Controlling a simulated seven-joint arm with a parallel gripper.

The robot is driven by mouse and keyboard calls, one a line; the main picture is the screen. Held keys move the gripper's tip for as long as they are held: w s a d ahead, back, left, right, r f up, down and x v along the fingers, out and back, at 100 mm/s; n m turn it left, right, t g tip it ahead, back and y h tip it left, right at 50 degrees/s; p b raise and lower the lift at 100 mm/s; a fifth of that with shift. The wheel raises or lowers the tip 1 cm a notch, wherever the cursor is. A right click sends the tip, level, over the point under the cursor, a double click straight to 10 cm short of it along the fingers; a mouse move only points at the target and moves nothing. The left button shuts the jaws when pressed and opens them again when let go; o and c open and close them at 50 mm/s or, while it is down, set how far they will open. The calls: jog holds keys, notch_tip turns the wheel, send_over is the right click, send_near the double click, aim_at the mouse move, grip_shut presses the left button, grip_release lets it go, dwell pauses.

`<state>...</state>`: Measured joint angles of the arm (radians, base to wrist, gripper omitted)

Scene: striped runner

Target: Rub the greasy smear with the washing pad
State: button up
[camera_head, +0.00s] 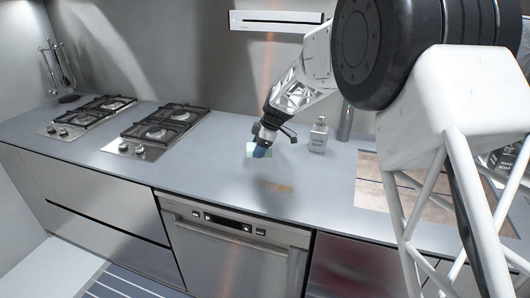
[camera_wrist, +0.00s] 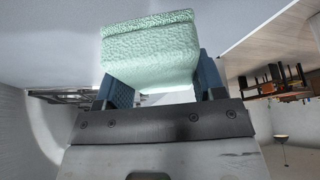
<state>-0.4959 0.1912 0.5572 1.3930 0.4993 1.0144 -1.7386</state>
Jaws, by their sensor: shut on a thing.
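The washing pad (camera_wrist: 150,52) is a pale green, textured block. In the wrist view it sits between the blue fingers of my gripper (camera_wrist: 160,85), which is shut on it. In the head view the pad (camera_head: 250,152) shows as a small pale patch beside the blue fingertips of my gripper (camera_head: 262,152), over the grey counter. I cannot tell whether the pad touches the counter. The greasy smear (camera_head: 278,187) is a faint brownish patch on the counter, nearer the front edge than the gripper and slightly to its right. The pad and the smear are apart.
A clear bottle (camera_head: 318,135) stands on the counter just right of my gripper. Two gas hobs, one of them the nearer hob (camera_head: 158,132), lie to the left. A brownish inset area (camera_head: 372,190) is at the right. The counter (camera_head: 215,180) around the smear is clear.

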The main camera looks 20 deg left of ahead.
send_over(261, 186)
jog(key=shift+w+a+f, duration=0.1)
jog(key=shift+w+a, duration=0.15)
jog(key=shift+f, duration=0.15)
jog(key=shift+f, duration=3.65)
jog(key=shift+d+f, duration=0.3)
jog(key=shift+d, duration=0.45)
jog(key=shift+d+r, duration=0.1)
jog(key=shift+d, duration=4.9)
jog(key=shift+a, duration=5.75)
notch_tip(261, 186, up, 8)
